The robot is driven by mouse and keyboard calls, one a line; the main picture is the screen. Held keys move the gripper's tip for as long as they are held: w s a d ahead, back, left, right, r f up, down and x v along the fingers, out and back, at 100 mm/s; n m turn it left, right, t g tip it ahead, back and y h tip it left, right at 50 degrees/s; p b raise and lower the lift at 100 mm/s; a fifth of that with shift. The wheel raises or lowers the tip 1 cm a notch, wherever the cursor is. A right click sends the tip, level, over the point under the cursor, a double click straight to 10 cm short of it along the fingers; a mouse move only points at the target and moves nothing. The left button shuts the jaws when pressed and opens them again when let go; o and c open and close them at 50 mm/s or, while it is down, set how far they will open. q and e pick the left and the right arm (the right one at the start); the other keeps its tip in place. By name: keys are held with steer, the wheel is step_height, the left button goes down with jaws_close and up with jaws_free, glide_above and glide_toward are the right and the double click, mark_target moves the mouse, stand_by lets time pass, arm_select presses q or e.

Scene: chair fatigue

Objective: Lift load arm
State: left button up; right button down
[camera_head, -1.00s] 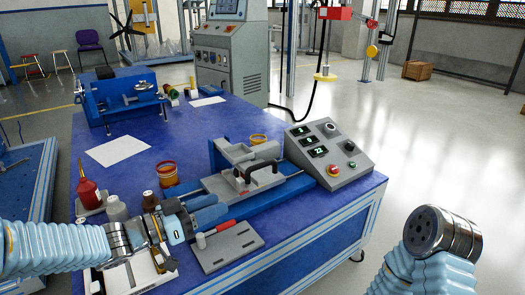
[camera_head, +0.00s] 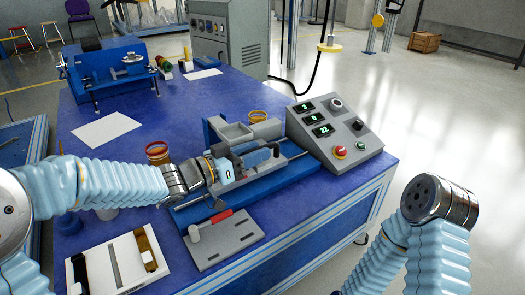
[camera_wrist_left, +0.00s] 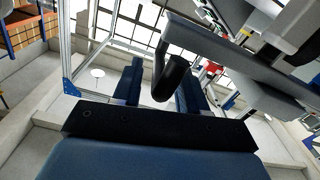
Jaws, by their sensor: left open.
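The test fixture (camera_head: 235,182) is a grey device on a blue base on the blue table. In the left wrist view, the load arm (camera_wrist_left: 230,62) is a grey bar with a dark rounded handle (camera_wrist_left: 172,80) pointing down. The open left fingers (camera_wrist_left: 160,88) stand either side of the handle, with gaps visible. My right arm's metal end shows at the lower right, with no gripper fingers visible.
A control box (camera_head: 335,133) with lit displays and a red button stands right of the fixture.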

arm_select(q)
steer(key=shift+x, duration=1.3)
jaws_close()
